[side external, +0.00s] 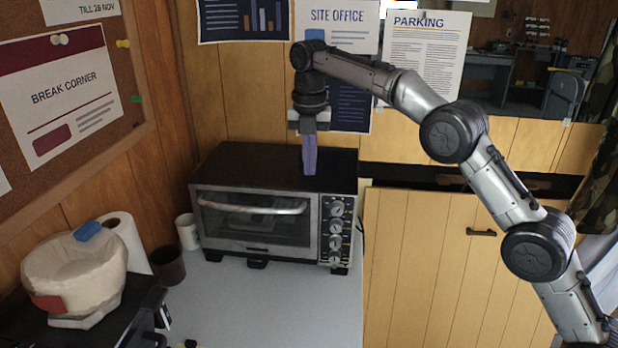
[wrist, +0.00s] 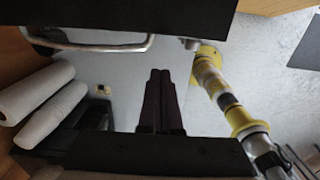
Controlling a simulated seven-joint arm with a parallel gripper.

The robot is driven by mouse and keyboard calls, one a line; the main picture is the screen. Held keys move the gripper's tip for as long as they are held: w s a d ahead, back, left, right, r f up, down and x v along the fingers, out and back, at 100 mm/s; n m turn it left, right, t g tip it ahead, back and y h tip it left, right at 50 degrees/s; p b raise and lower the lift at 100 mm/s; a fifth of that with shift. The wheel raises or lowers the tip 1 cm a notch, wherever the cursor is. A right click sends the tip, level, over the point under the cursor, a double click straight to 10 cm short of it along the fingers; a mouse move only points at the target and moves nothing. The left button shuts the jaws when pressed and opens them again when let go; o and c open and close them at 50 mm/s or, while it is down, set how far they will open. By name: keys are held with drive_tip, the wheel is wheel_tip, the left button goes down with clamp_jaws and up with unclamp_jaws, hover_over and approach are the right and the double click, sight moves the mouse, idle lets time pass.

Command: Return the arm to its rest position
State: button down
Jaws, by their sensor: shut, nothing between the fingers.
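My gripper (side external: 309,172) hangs at the end of my arm with its fingers pointing down. The two fingers are together, with nothing between them. In the side view the fingertips show against the black top of the toaster oven (side external: 275,165); I cannot tell the gap to it. In the wrist view my gripper (wrist: 160,75) also shows shut, and the oven's handle (wrist: 100,44) is at the top left. The oven door is shut.
A white mug (side external: 187,232) and a dark cup (side external: 168,265) stand left of the oven. The grey counter (side external: 270,310) in front is mostly clear. Posters (side external: 425,55) hang behind.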

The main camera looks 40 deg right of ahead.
drive_tip(key=s+d+r+t, duration=0.25)
drive_tip(key=s+r, duration=0.45)
drive_tip(key=r, duration=0.6)
drive_tip(key=s+d+r+m+t, duration=0.1)
drive_tip(key=s+r+m, duration=0.15)
drive_tip(key=s, duration=0.45)
drive_tip(key=s+d+r+m, duration=0.2)
drive_tip(key=s+m, duration=0.1)
drive_tip(key=s, duration=0.5)
drive_tip(key=s+f+m+t, duration=0.1)
drive_tip(key=s+f+m, duration=0.25)
drive_tip(key=s, duration=0.25)
drive_tip(key=s+f+m, duration=0.3)
drive_tip(key=s+m, duration=0.1)
drive_tip(key=s, duration=0.2)
drive_tip(key=s+d+f+m, duration=0.1)
drive_tip(key=s+f+m, duration=0.5)
drive_tip(key=f+m, duration=0.6)
drive_tip(key=shift+f+m+t, duration=0.3)
drive_tip(key=shift+m+t, duration=0.15)
drive_tip(key=shift+m, duration=0.55)
